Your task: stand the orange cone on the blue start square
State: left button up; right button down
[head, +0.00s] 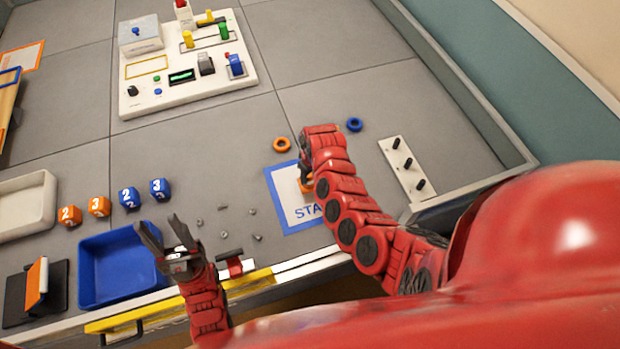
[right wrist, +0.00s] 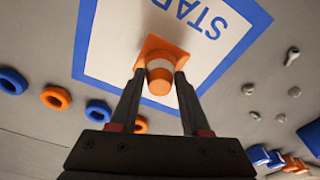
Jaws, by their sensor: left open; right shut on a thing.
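The orange cone (right wrist: 160,72) with a white band sits between the fingers of my right gripper (right wrist: 160,76), which is shut on it. Its tip faces the wrist camera and its square base faces the start square (right wrist: 104,40), inside the blue border. I cannot tell whether the base touches the surface. In the head view only a bit of orange (head: 306,186) shows beside my right arm, over the blue-bordered start square (head: 286,214). My right arm hides the rest. My left gripper (head: 162,229) is open and empty near the blue tray (head: 90,272).
Orange and blue rings (head: 282,145) lie behind the square. A white pegged strip (head: 407,168) is at right. Loose screws (head: 224,235) lie left of the square, with numbered blocks (head: 99,206) further left. A white control panel (head: 190,75) stands at the back.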

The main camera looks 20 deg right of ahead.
aim_at(310, 180)
jog(key=shift+w+d+f, duration=0.1)
jog(key=shift+w+d, duration=0.1)
jog(key=shift+f, duration=1.7)
jog(key=shift+f, duration=0.15)
jog(key=shift+c, duration=1.8)
grip_release()
